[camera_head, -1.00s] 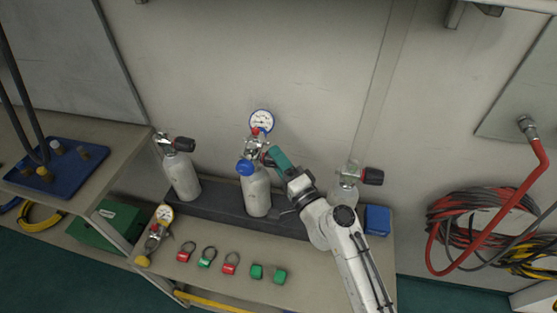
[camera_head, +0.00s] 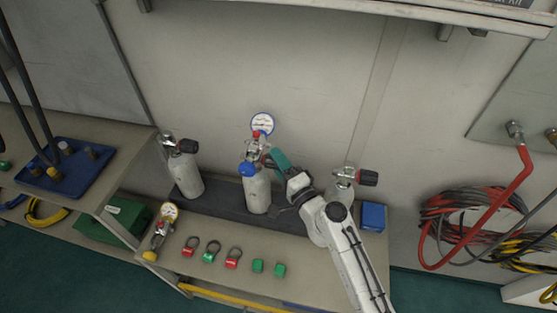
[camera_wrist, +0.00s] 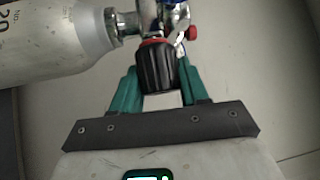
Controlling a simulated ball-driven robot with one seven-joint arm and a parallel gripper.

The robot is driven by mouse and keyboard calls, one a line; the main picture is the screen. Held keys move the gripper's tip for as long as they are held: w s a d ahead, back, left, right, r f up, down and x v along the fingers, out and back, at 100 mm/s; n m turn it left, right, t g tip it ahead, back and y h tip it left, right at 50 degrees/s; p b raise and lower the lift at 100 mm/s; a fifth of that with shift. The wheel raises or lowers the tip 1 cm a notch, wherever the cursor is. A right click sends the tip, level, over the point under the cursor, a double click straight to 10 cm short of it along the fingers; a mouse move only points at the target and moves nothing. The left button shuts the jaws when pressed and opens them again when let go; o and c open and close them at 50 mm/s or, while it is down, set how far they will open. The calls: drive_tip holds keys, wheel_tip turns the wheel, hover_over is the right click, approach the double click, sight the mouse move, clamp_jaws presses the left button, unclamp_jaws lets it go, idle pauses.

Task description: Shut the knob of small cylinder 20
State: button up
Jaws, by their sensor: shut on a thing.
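Small cylinder 20 (camera_head: 257,192) is the pale grey middle bottle, standing upright in the dark rack. In the wrist view it lies across the upper left (camera_wrist: 50,42), with part of its "NO 20" marking at the left edge. Its knob (camera_wrist: 156,67) is black and ribbed with a red ring at its base. My gripper (camera_wrist: 158,82) has teal fingers on both sides of the knob and is shut on it. In the head view my gripper (camera_head: 277,160) reaches the valve from the right and mostly hides the knob.
Similar cylinders stand to the left (camera_head: 186,175) and right (camera_head: 341,194), the right one partly behind my arm. A spare regulator (camera_head: 161,230), several red and green tags, and a blue box (camera_head: 373,216) lie on the bench. The wall is close behind.

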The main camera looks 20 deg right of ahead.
drive_tip(key=o, duration=1)
drive_tip(key=shift+f, duration=0.1)
drive_tip(key=shift+s+d+f+b, duration=0.3)
drive_tip(key=shift+s+b, duration=0.15)
drive_tip(key=shift+s, duration=1.3)
drive_tip(key=shift+s+d+f+b, duration=0.2)
drive_tip(key=shift+s+b, duration=0.3)
drive_tip(key=shift+s, duration=1.3)
drive_tip(key=shift+s+d+f+b, duration=0.2)
drive_tip(key=shift+s+d+b, duration=0.2)
drive_tip(key=shift+s, duration=1.35)
